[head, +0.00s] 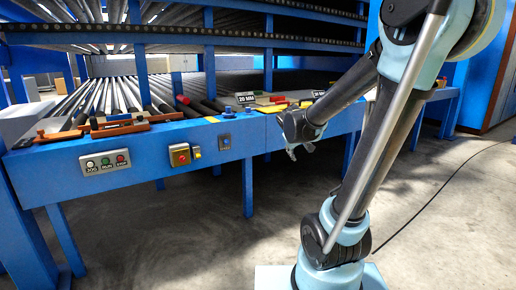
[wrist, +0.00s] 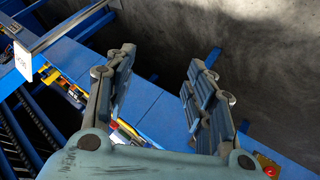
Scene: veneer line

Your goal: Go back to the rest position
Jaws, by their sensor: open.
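My gripper (head: 298,150) hangs in front of the blue line's front rail in the head view, its fingers pointing down and toward the left. In the wrist view my gripper (wrist: 158,85) has its two fingers well apart, with nothing between them but the blue rail and floor behind. It holds nothing. My arm comes down from the upper right of the head view and hides part of the rail.
The blue rail (head: 222,158) carries a push-button box (head: 106,162), a red stop button (head: 180,154), a "20 MM" label (head: 259,111) and an orange-brown tool (head: 108,129). Rollers (head: 105,97) lie behind. Open concrete floor (head: 200,235) is in front, with a black cable (head: 440,196) at right.

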